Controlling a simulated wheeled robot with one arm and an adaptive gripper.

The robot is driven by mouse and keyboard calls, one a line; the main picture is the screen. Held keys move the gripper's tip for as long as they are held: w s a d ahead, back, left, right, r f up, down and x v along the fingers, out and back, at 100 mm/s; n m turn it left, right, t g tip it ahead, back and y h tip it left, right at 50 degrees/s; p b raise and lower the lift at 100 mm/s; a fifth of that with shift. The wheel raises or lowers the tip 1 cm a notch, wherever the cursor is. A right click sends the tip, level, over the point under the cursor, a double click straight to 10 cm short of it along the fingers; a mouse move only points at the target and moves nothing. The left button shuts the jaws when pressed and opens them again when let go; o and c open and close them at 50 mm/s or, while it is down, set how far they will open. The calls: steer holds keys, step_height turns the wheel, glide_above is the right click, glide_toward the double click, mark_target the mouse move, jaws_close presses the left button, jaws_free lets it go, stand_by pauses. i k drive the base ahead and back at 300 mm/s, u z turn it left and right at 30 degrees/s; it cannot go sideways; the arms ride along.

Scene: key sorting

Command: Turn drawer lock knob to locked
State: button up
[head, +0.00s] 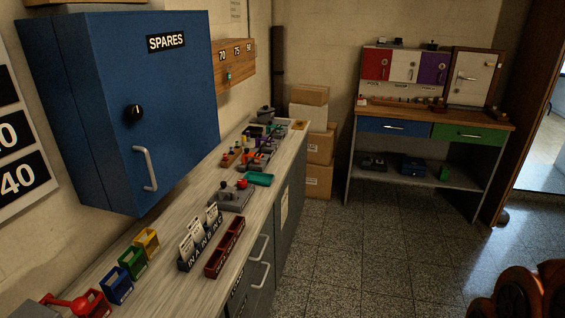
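I cannot pick out a drawer lock knob for certain. The grey counter's front has drawers (258,272) with pale bar handles, seen at a steep angle; any knob there is hidden or too small to tell. The far workbench has a blue drawer (380,125) and a green drawer (485,135), both looking shut, with no clear lock knob. A black round knob (135,112) sits on the blue SPARES cabinet door (165,70), above a grey handle.
The wood-topped counter (160,244) carries coloured bins, a red tray (223,250), a label rack (199,238) and a teal tray (259,179). Cardboard boxes (318,148) stand in the back corner. The tiled floor (365,250) between counter and workbench is clear.

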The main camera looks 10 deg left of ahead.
mark_target(242, 182)
steer(key=u, duration=0.1)
steer(key=i, duration=1.2)
steer(key=u, duration=1.4)
steer(key=i, duration=0.75)
steer(key=u, duration=0.8)
